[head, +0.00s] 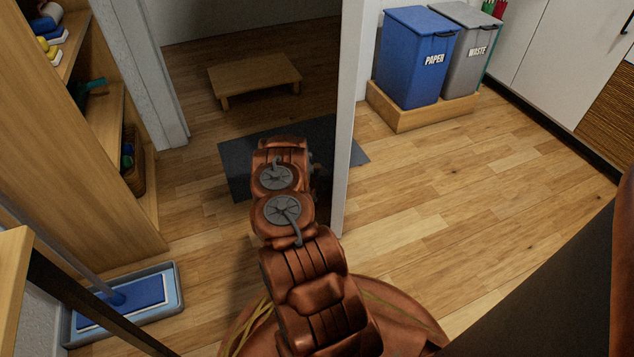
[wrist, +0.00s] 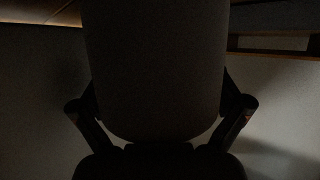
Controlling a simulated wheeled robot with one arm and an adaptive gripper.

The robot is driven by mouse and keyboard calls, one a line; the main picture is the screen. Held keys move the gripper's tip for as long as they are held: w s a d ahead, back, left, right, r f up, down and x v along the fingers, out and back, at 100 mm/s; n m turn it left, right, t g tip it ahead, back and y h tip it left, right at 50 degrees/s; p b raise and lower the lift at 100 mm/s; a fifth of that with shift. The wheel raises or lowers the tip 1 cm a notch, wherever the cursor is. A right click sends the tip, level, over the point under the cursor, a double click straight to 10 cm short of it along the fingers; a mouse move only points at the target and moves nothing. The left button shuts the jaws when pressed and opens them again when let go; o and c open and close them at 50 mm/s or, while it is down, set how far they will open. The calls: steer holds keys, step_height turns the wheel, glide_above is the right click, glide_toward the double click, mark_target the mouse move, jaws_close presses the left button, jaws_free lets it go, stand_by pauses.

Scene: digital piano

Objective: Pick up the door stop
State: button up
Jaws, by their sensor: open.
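I cannot make out the door stop for certain in either view. In the dark wrist view, the two fingers of my gripper (wrist: 162,105) stand wide apart. A large dark grey shape with a rounded lower end (wrist: 155,70) fills the space between them, and I cannot tell what it is. I see no clear contact between the fingers and this shape. In the head view my arm reaches forward to the doorway, and its own links hide the gripper and whatever is right below it.
A white upright panel edge (head: 350,120) stands just right of my arm. A dark mat (head: 235,165) lies in the doorway, with a low wooden table (head: 255,75) beyond. Wooden shelves (head: 70,150) and a mop tray (head: 172,290) are left. Blue (head: 412,60) and grey bins (head: 475,60) stand right; floor there is clear.

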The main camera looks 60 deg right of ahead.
steer(key=c, duration=1.4)
steer(key=shift+c, duration=0.8)
steer(key=shift+r, duration=0.2)
